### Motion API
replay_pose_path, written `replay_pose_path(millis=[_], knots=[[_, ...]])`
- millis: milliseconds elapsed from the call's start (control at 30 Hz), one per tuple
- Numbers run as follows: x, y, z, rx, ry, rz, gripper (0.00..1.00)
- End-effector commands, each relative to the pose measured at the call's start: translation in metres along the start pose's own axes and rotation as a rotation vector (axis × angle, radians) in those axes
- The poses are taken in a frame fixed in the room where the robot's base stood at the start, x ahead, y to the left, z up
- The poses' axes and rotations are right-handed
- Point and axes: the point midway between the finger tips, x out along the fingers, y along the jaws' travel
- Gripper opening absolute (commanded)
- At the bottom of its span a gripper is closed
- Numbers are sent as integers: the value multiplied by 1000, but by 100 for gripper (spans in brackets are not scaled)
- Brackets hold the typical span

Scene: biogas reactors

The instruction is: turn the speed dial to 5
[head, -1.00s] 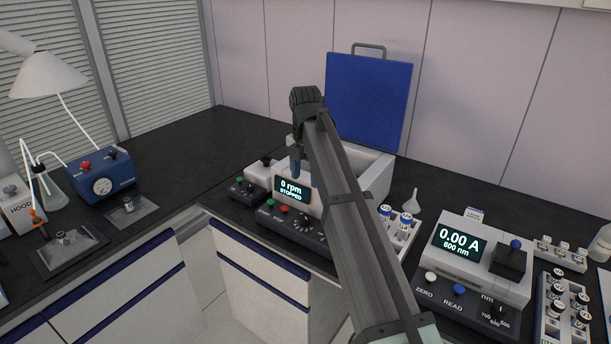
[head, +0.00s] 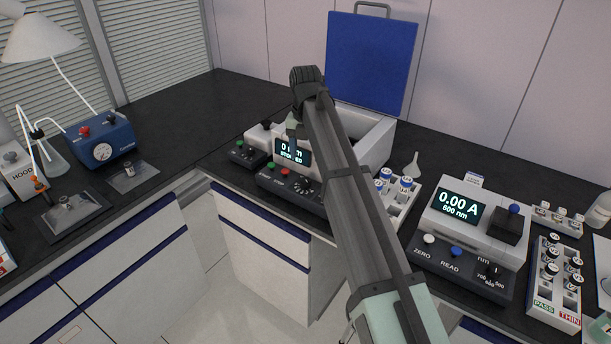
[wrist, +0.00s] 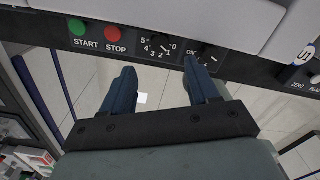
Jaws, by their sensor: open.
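The speed dial (wrist: 160,43) is a dark knob on the black front panel, ringed by white numbers from 0 to 5. I cannot surely read its pointer. In the head view the dial (head: 303,187) sits low on the centrifuge's front, beside my arm. The display (head: 294,151) shows 0 rpm and STOPPED, partly covered by my gripper. My gripper (wrist: 161,82) is open and empty. In the wrist view its blue fingertips lie below the dial, one to each side, apart from it. In the head view my gripper (head: 292,144) hangs before the display.
The green START button (wrist: 77,27) and red STOP button (wrist: 113,33) are left of the dial. Another knob (wrist: 208,56) is close to its right, near my right finger. The centrifuge's blue lid (head: 371,62) stands open. A photometer (head: 470,225) is farther right.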

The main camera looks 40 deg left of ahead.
Motion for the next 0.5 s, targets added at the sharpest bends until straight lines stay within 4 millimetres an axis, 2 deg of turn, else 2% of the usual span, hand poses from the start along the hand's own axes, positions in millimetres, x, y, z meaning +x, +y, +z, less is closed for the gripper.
replay_pose_path(millis=[33,200,500], knots=[[11,-1,-2,0,3,-1,60],[40,-1,-1,1,2,-1,60],[78,0,0,1,1,0,60]])
